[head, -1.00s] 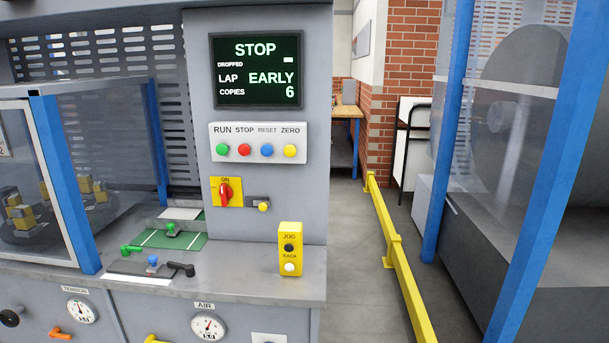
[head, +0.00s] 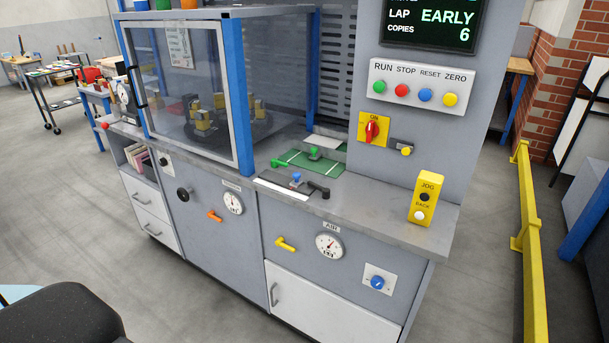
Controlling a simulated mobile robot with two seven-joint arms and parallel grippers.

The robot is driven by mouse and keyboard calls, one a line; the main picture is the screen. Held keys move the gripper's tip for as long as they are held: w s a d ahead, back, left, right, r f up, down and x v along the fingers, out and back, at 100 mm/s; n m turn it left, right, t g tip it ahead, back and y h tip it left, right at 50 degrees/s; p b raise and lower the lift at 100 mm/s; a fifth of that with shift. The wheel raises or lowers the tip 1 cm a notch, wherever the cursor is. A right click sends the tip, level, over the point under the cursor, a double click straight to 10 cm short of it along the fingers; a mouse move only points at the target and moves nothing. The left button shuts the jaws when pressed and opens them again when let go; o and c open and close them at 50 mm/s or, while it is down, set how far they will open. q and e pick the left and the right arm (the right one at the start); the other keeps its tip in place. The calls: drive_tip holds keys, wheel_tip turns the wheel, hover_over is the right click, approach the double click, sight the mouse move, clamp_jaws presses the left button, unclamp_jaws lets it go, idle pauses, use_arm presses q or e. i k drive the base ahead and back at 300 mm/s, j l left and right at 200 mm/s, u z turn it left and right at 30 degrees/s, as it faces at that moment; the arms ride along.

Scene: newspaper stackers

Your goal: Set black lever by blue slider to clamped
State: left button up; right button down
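The black lever (head: 319,190) lies on the grey counter at the right end of a dark slide track. The blue slider (head: 296,177) sits on that track just left of the lever, above a white strip. I cannot tell from the picture whether the lever is clamped. Neither of my grippers is in view.
A clear guard with blue posts (head: 238,100) stands left of the sliders. A yellow JOG box (head: 425,198) stands at the counter's right end. A yellow rail (head: 528,230) runs along the right.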

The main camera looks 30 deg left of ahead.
sight(325, 192)
drive_tip(key=k+j+u, duration=0.1)
drive_tip(key=j+u, duration=0.75)
drive_tip(key=u, duration=0.15)
drive_tip(key=j+u, duration=0.5)
